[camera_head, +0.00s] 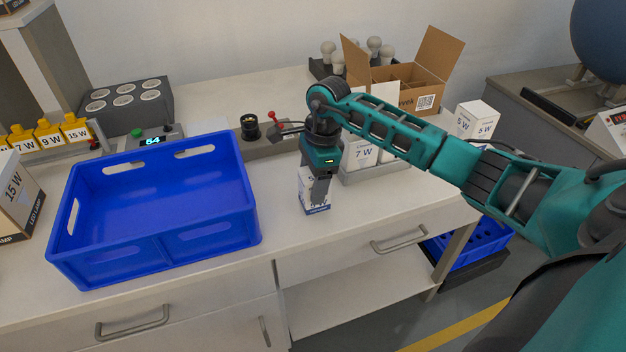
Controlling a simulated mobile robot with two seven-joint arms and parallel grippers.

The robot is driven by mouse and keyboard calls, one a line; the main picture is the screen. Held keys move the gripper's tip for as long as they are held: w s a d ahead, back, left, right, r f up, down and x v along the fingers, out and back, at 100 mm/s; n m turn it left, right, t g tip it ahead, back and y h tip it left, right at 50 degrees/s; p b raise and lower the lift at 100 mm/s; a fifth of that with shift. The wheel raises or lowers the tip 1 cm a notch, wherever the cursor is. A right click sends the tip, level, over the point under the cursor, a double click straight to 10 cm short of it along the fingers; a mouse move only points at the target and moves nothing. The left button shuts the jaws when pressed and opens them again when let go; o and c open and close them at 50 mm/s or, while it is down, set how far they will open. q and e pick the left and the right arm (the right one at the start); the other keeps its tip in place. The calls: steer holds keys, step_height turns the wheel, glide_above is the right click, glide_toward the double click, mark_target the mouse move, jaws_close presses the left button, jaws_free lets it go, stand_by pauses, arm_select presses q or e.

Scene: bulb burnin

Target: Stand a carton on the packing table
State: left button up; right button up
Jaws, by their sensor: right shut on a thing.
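My right gripper (319,180) points down over the right part of the white table (240,262). It is shut on a small white and blue carton (315,205), which is upright at the tabletop. The gripper hides part of the carton, and I cannot tell whether its base touches the table. White cartons, one marked 7 W (362,153), stand in a grey holder (375,173) just right of the gripper, partly behind my arm. My left gripper is not in view.
A large empty blue crate (150,247) fills the table's left side. An open cardboard box (432,84) and a bulb tray (318,68) stand behind my arm. A tester with a red lever (273,122) is at the back. Bare tabletop lies between crate and gripper.

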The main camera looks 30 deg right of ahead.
steer(key=shift+f, duration=0.2)
steer(key=o, duration=1.1)
steer(key=shift+r, duration=0.1)
steer(key=r, duration=0.4)
steer(key=d+r, duration=0.1)
steer(key=r, duration=0.7)
steer(key=shift+s+d, duration=0.25)
steer(key=shift+d, duration=0.15)
